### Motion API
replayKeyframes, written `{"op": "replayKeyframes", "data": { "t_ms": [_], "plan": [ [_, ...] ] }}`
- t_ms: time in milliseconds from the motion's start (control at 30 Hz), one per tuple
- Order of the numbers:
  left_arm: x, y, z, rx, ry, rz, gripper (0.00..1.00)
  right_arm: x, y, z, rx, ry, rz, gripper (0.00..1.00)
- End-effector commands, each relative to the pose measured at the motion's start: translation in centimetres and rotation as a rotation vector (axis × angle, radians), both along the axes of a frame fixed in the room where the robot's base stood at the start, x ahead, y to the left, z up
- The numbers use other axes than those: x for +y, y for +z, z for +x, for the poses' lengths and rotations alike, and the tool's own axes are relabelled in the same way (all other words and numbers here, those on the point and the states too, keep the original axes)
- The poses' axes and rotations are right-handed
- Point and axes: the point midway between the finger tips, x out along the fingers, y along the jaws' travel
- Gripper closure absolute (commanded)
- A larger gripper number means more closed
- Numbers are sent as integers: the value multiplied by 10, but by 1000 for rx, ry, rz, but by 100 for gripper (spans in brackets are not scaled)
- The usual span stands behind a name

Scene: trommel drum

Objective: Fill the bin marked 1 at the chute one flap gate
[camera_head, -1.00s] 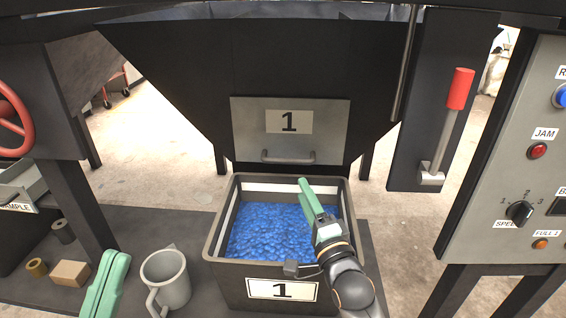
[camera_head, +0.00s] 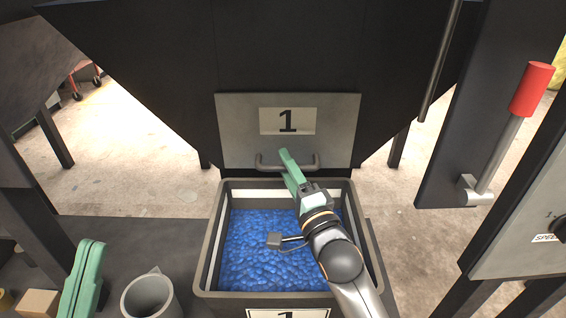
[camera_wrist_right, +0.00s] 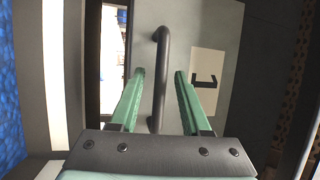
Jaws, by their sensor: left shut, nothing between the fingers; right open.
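The flap gate (camera_head: 340,130) is a grey plate with a "1" label on the front of the black chute, and it hangs shut. Its bar handle (camera_head: 262,163) runs along its lower edge. My right gripper (camera_head: 286,158) is open at the handle. In the right wrist view its green fingers (camera_wrist_right: 158,78) stand on either side of the handle bar (camera_wrist_right: 160,60), with gaps visible. The bin marked 1 (camera_head: 212,262) stands below the gate and holds many blue pieces (camera_head: 255,250). My left gripper (camera_head: 92,250) is shut and empty at the lower left.
A grey jug (camera_head: 150,298) and a cardboard-coloured block (camera_head: 38,302) stand on the dark platform left of the bin. A red-handled lever (camera_head: 530,92) is on a dark panel at the right. A grey control panel (camera_head: 520,235) stands at the far right.

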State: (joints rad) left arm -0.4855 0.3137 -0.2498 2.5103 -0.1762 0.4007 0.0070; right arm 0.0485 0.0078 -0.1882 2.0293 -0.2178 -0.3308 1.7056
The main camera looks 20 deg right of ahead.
Motion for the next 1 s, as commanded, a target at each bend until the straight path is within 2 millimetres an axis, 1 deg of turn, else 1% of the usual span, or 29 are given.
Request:
{"op": "replayKeyframes", "data": {
  "t_ms": [233, 267, 667, 1000],
  "plan": [
    [0, 0, 0, 1, 0, 0, 100, 0, 0, 0, 0, 0, 0, 53],
    [0, 0, 0, 0, -1, -1, 100, 0, 0, 0, 0, 0, 0, 55],
    [0, 0, 0, 2, -1, -1, 100, 0, 0, 0, 1, 0, 0, 100],
    [0, 0, 0, 2, 0, -2, 100, 0, 0, 0, 0, 0, 0, 100]
  ]
}}
